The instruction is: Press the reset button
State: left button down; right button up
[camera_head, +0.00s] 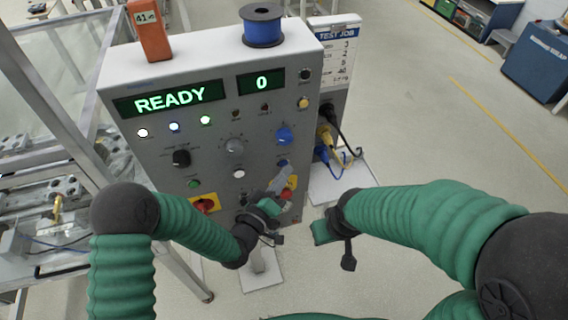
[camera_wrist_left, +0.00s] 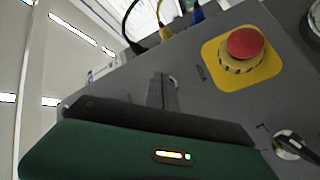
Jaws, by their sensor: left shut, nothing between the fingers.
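A grey control panel (camera_head: 150,130) stands in front of me, with a lit READY display (camera_head: 168,98) and a display showing 0 (camera_head: 261,83). It carries a white button (camera_head: 239,174) and a green button (camera_head: 194,184). The small labels are too blurred to tell which is the reset button. My left gripper (camera_head: 279,181) is shut and empty in front of the panel's lower right. In the left wrist view its fingers (camera_wrist_left: 161,92) show beside a red mushroom button (camera_wrist_left: 247,46) on a yellow plate; contact cannot be told. My right gripper (camera_head: 335,242) hangs right of the panel, its fingers unclear.
Cables (camera_head: 326,145) plug into the panel's right side. A blue spool (camera_head: 262,27) and an orange device (camera_head: 149,32) stand on top.

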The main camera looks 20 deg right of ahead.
pick_arm(q)
jog(key=shift+s, duration=0.45)
jog(key=s, duration=0.5)
jog(key=shift+d, duration=0.1)
dwell(0.7)
